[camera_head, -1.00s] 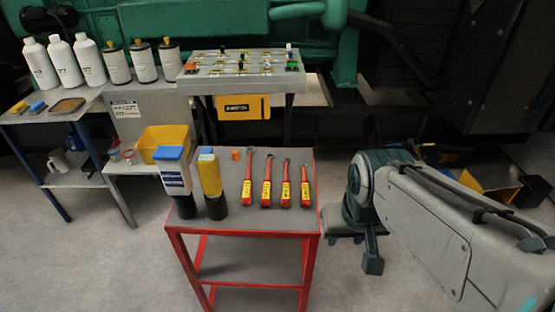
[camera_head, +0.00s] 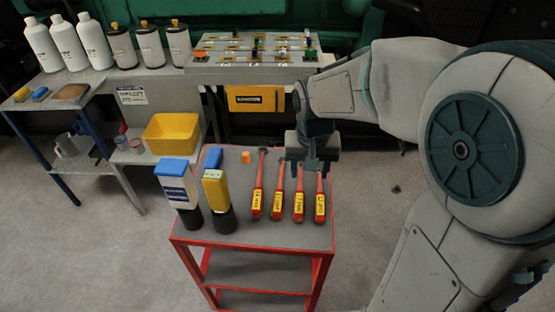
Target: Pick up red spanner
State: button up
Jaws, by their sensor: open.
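Several red spanners with yellow labels lie side by side on the grey top of the red-framed cart (camera_head: 270,237). From left to right they are a first red spanner (camera_head: 258,190), a second (camera_head: 278,197), a third (camera_head: 299,200) and a fourth (camera_head: 320,203). My gripper (camera_head: 308,170) is open and points down over the far ends of the right-hand spanners. It hides part of their heads. I cannot tell how high above them it is, and it holds nothing.
Two bottles, one blue-capped white (camera_head: 178,190) and one yellow (camera_head: 215,195), stand at the cart's left. A small orange piece (camera_head: 246,157) lies near the back. A yellow bin (camera_head: 170,134) and a grey panel (camera_head: 235,72) stand behind. Floor is clear at left.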

jog(key=g+p, duration=0.1)
jog(key=p, duration=0.1)
send_over(278, 196)
notch_tip(278, 196, down, 5)
jog(key=f, duration=0.8)
jog(key=shift+a+f+p, duration=0.25)
jog(key=shift+p, duration=0.05)
jog(key=shift+s+d+f+p, duration=0.1)
jog(key=shift+f+p, duration=0.15)
jog(key=shift+f, duration=0.65)
jog(key=shift+w+d+f+p, duration=0.1)
jog(key=shift+d+f+p, duration=0.1)
jog(key=shift+f, duration=0.7)
jog(key=shift+s+d+f+p, duration=0.1)
jog(key=shift+f+p, duration=0.15)
jog(key=shift+f, duration=0.65)
jog(key=shift+a, duration=0.1)
grip_shut()
